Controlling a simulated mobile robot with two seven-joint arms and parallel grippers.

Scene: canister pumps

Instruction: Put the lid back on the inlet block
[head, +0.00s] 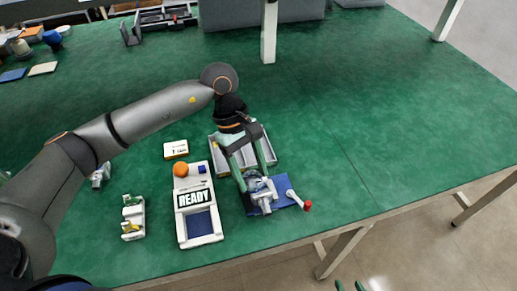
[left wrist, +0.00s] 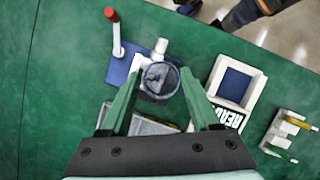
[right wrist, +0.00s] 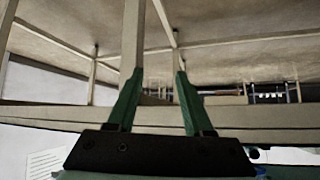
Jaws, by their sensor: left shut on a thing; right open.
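The pump with its inlet block (head: 266,201) is a pale grey-white body on a blue base plate (head: 289,205), with a red-knobbed crank at its right. My left gripper (head: 256,181) points down over it. In the left wrist view its fingers are shut on a round, dark-rimmed piece, which looks like the lid (left wrist: 159,82), right at the inlet block. I cannot tell whether the lid touches the block or is just above it. The block's top is mostly hidden. My right gripper (right wrist: 155,75) is open and empty; its fingertips show at the head view's bottom edge (head: 350,286).
A white panel reading READY (head: 194,228), with an orange knob, stands left of the pump. A grey tray (head: 271,166) lies behind it. A small card (head: 176,150) and a white fixture (head: 133,219) are further left. The table's right side is clear.

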